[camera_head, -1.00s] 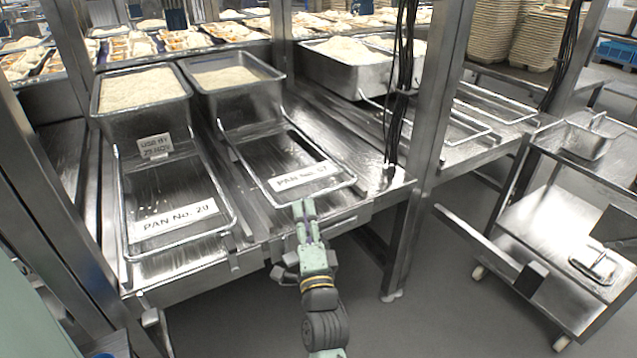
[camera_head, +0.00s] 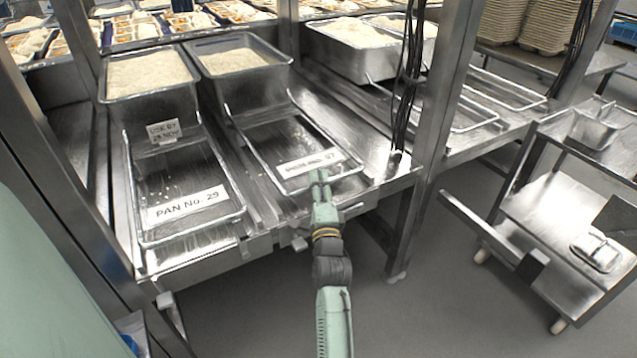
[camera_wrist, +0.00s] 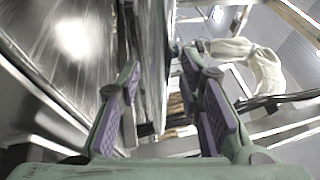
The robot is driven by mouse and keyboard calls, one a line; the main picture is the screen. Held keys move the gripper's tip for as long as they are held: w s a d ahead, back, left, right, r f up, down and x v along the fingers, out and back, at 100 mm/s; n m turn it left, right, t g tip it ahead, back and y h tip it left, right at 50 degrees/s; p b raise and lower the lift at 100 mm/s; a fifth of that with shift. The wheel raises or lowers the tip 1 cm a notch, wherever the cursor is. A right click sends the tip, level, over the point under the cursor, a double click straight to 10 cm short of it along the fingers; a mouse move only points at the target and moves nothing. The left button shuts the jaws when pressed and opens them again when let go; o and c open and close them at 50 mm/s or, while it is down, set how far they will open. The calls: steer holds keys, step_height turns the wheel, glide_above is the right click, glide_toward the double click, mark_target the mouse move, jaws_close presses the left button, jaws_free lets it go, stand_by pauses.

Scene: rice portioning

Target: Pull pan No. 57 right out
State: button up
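Pan No. 57 (camera_head: 255,95) is a deep steel pan of rice at the back of the middle lane. A wire frame (camera_head: 350,173) runs forward from it, with a white label (camera_head: 312,162) near its front bar. The label's print is blurred now. My gripper (camera_head: 319,174) is at the front bar, its fingertips overlapping the bar and label edge in the head view. In the wrist view my gripper (camera_wrist: 160,105) has its purple-padded fingers apart, with a shiny metal edge between them. I cannot tell if either finger touches the bar.
Pan No. 29 (camera_head: 150,75) with its frame stands in the lane to the left. A steel post (camera_head: 435,130) and hanging black cables (camera_head: 408,90) are to the right. A steel trolley (camera_head: 530,225) stands further right. Open floor lies in front of the table.

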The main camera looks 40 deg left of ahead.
steer(key=shift+w+a, duration=0.1)
steer(key=shift+c, duration=0.3)
jaws_close()
stand_by(0.6)
